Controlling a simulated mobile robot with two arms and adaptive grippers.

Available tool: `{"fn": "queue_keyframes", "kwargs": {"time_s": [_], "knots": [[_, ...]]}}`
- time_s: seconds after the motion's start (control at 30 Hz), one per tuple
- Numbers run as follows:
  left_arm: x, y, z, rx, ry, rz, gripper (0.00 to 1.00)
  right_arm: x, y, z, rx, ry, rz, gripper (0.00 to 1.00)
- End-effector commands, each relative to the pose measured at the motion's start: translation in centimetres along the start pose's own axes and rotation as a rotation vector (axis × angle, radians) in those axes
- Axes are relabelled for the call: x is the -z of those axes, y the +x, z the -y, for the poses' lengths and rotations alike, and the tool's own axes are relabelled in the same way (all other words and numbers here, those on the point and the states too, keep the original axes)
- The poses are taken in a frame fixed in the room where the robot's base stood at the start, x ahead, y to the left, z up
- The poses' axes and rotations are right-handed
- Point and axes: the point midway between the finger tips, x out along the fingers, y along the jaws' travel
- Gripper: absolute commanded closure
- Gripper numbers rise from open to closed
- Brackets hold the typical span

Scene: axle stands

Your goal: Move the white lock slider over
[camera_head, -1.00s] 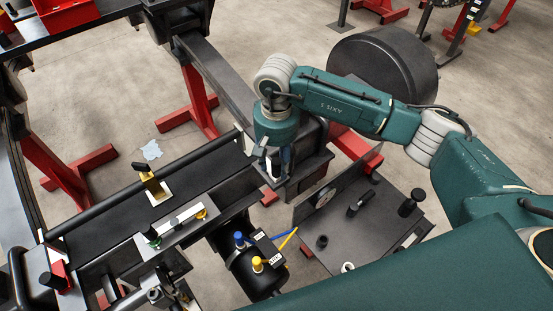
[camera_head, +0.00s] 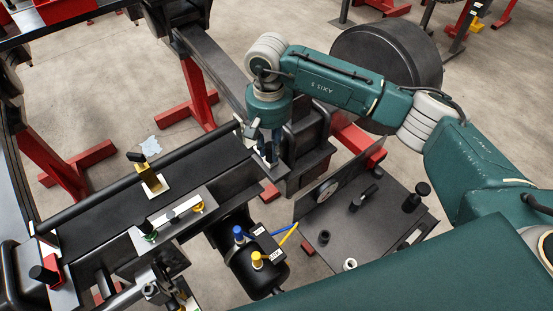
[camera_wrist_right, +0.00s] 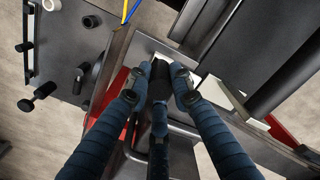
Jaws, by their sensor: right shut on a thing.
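My right gripper (camera_head: 268,158) points down at the right end of the long black beam. A white plate (camera_wrist_right: 145,47), seemingly the lock slider, shows just past the knob. Its far side and base are hidden by the fingers and knob, so how the two join is unclear. In the head view only a bit of white shows by the fingertips. My left gripper is not in view.
A brass lever (camera_head: 148,172) and a grey plate with green and yellow knobs (camera_head: 172,216) sit on or beside the beam (camera_head: 110,205). A black cylinder with blue and yellow fittings (camera_head: 258,262) and a knobbed panel (camera_head: 365,230) stand close on the near side.

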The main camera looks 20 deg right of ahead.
Motion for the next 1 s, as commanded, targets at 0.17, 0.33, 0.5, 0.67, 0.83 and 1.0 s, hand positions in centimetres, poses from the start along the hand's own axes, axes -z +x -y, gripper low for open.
{"fn": "queue_keyframes", "kwargs": {"time_s": [0.17, 0.33, 0.5, 0.67, 0.83, 1.0], "knots": [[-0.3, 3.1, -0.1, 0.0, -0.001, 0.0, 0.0, 2.2, 0.3, 1.4, 0.002, 0.001, -0.008, 1.0], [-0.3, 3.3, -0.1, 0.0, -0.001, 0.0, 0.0, 2.7, -0.1, 1.8, 0.003, 0.002, -0.007, 1.0], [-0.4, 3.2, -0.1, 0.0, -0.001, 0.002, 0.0, 2.8, -0.3, 1.8, 0.005, 0.003, -0.009, 1.0], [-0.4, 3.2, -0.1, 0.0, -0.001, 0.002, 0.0, 2.8, -0.3, 1.8, 0.005, 0.003, -0.011, 0.63], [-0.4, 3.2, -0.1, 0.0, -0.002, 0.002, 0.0, 2.7, -0.2, 1.7, 0.003, 0.002, -0.007, 0.6], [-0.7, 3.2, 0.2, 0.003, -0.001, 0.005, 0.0, 2.7, -0.4, 1.7, 0.002, 0.001, -0.006, 0.6]]}}
